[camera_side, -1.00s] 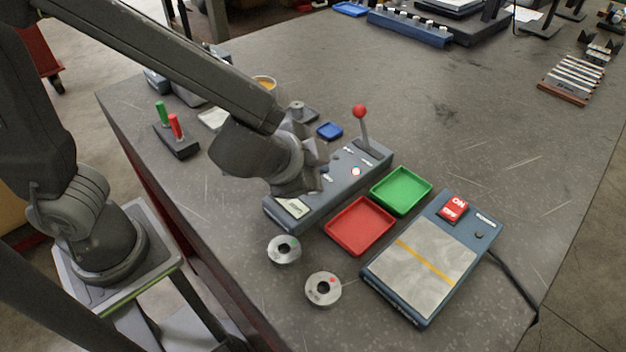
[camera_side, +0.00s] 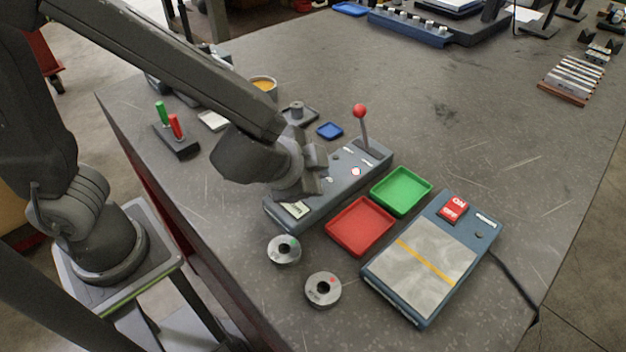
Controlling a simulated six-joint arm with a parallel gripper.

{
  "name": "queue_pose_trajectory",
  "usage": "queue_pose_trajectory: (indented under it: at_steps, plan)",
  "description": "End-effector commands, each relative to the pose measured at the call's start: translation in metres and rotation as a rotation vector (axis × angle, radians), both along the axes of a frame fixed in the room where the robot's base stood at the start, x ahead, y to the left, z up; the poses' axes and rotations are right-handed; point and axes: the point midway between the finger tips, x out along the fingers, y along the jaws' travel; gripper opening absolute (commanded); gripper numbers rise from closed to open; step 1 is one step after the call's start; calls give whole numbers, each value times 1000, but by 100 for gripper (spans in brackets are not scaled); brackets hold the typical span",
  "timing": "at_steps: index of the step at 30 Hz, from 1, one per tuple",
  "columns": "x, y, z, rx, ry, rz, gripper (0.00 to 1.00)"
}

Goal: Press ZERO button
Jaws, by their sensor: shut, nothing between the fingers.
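A long blue-grey console (camera_side: 345,183) lies on the bench with a red-knobbed lever (camera_side: 361,124) at its far end. It has a small display (camera_side: 296,209) at its near end and a small round white-and-red button or dial (camera_side: 356,171) towards the lever. No ZERO label can be read. My gripper (camera_side: 322,172) is over the middle of the console, shut and empty. It hides part of the console's top. I cannot tell whether the fingertips touch the console.
A red tray (camera_side: 360,228) and a green tray (camera_side: 402,191) lie right of the console. A flat device (camera_side: 425,268) with a red ON/OFF switch (camera_side: 453,208) is further right. Two metal rings (camera_side: 284,249) lie in front.

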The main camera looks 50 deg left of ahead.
Motion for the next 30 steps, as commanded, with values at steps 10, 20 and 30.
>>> queue_pose_trajectory:
  at_steps: [10, 20, 30]
  plan:
    - [0, 0, -4, 1, 0, -1, 0]
    - [0, 0, -6, 1, 1, 0, 0]
    - [0, 0, 1, -1, -1, 2, 0]
